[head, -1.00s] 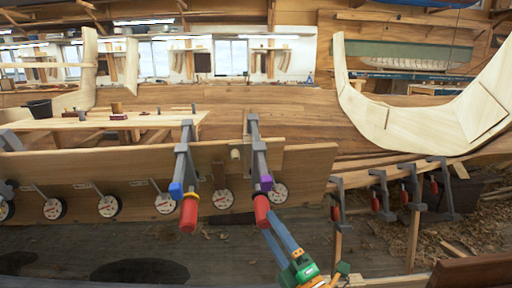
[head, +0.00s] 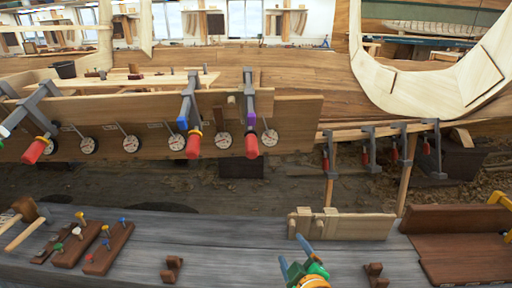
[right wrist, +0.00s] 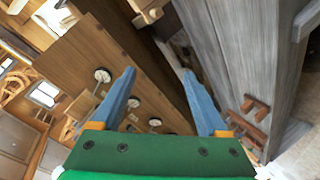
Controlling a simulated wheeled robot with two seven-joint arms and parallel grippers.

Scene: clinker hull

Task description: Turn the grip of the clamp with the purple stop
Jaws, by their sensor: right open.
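The clamp with the purple stop (head: 250,117) hangs on the plank edge right of centre in the head view. Its red grip (head: 252,146) points down and toward me. My right gripper (head: 294,256) is low in the head view, well below and to the right of that grip, and touches nothing there. In the right wrist view its two blue fingers (right wrist: 158,74) are spread with nothing between them. My left gripper is not in view.
A clamp with a blue stop (head: 182,122) is just left, and another clamp (head: 40,108) is farther left. Several red-gripped clamps hang at right. The grey bench (head: 225,235) in front holds wooden blocks with coloured pegs (head: 108,248) and a pale jig (head: 345,226).

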